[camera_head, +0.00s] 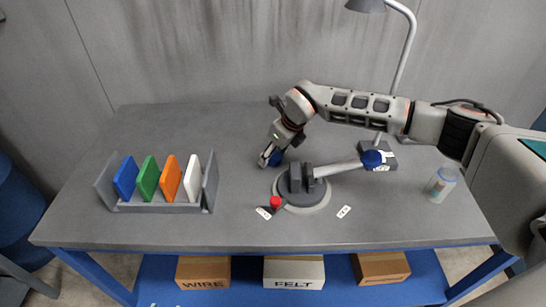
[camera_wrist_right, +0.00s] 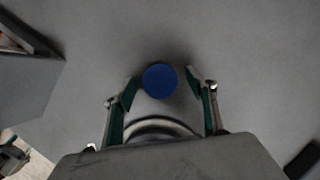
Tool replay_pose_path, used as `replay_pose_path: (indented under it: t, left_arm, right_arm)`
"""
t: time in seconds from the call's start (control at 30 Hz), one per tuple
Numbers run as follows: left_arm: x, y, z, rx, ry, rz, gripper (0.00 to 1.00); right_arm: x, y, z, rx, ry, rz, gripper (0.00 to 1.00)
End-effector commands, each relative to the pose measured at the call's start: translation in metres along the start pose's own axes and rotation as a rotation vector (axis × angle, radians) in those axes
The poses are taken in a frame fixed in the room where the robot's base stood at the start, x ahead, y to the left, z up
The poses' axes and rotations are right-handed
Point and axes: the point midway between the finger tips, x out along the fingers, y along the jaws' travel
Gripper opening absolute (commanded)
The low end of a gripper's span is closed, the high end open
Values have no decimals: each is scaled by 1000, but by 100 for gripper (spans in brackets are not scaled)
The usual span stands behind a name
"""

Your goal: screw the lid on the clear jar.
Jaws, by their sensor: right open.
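A clear, pale jar (camera_head: 440,184) stands near the right end of the table, with a light bluish top. My right gripper (camera_head: 268,160) is at mid-table, pointing down and left, far to the left of that jar. In the right wrist view it is open (camera_wrist_right: 160,82), with a round blue disc (camera_wrist_right: 160,80), seemingly the lid, between its fingertips. A gap shows on both sides of the disc. In the head view this blue piece (camera_head: 277,157) is partly hidden by the gripper. My left gripper is not in view.
A round fixture (camera_head: 302,190) with a blue-knobbed lever (camera_head: 345,166) stands just right of my gripper, and a red knob (camera_head: 276,202) at its front. A grey rack (camera_head: 160,208) holds several coloured plates at left. A lamp (camera_head: 400,60) rises behind. The tabletop between rack and fixture is clear.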

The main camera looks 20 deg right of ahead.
Motion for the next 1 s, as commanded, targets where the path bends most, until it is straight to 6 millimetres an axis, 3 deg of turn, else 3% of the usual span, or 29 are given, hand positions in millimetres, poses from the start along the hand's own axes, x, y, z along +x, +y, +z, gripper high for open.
replay_pose_path:
  t: [0.07,0.2,0.67,0.87,1.0]
  left_arm:
    - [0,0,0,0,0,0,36]
    - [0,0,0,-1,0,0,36]
    - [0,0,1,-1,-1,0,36]
    - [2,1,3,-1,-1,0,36]
    - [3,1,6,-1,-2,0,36]
  right_arm:
    - [0,0,0,0,0,0,54]
    - [0,0,0,0,0,0,30]
    - [-4,0,2,0,-1,-1,30]
    - [-23,-1,10,0,-3,-2,30]
    - [-49,-1,22,0,-5,-2,30]
